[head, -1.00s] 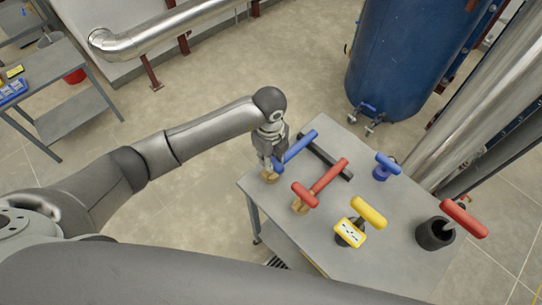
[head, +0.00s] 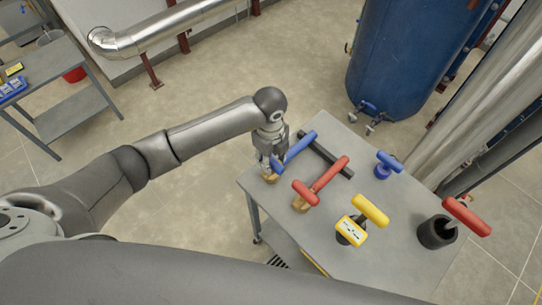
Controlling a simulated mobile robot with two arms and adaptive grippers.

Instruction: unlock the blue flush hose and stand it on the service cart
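The blue flush hose (head: 303,144) is a blue tube slanting over the grey cart top (head: 290,240), with a brass fitting (head: 271,178) at its near end. My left gripper (head: 270,164) points down at that near end, by the fitting. Blue shows beside and between its fingers, and the fingers hide part of the hose end. The fingers look close around the blue part, but whether they are shut on it is too small to tell. My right gripper is not in view.
A red tube with brass fitting (head: 330,173) lies beside the blue one. A black bar (head: 328,158), a small blue handle (head: 388,162), a yellow handle (head: 370,210) with a tag and a red handle (head: 466,216) in a dark cup share the top. A blue tank (head: 400,60) stands behind.

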